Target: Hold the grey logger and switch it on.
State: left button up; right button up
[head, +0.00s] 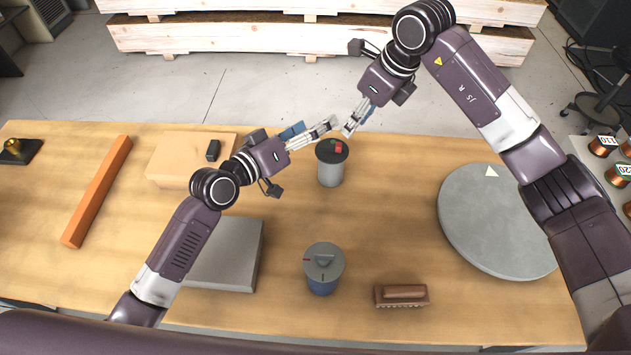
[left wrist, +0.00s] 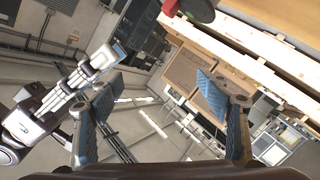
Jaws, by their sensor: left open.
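The grey logger (head: 330,175) appears to be the upright grey cylinder near the table's far edge. Its black top carries a red and a green button. Part of a dark disc with red and green on it (left wrist: 198,9) shows at the top of the left wrist view. My left gripper (head: 312,131) is open and empty, just beyond and left of the logger's top, with no clear contact. My right gripper (head: 358,116) is just beyond and right of the logger; its finger gap is unclear. It also shows in the left wrist view (left wrist: 112,58).
A grey-lidded blue canister (head: 323,270) and a brown brush (head: 402,295) stand nearer. A round grey plate (head: 495,225) lies right. A grey block (head: 228,255), wooden box (head: 175,160) and orange bar (head: 97,190) are left. Clear wood surrounds the logger.

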aim_at(323, 177)
pick_arm(q)
jog(key=s+f+m+y, duration=0.1)
jog(key=f+m, duration=0.1)
jog(key=f, duration=0.3)
jog(key=s+f+m+g+y, duration=0.1)
jog(key=f+m, duration=0.1)
jog(key=f, duration=0.3)
jog(key=s+d+f+m+y, duration=0.1)
jog(key=f, duration=0.4)
jog(key=shift+s+f+m, duration=0.25)
jog(key=shift+f+m, duration=0.05)
jog(key=shift+m, duration=0.1)
jog(key=shift+w+d+f+g, duration=0.1)
jog(key=shift+f+g, duration=0.1)
jog(key=shift+g, duration=0.1)
jog(key=shift+x, duration=3.65)
jog(key=c, duration=1.6)
jog(key=shift+o, duration=0.2)
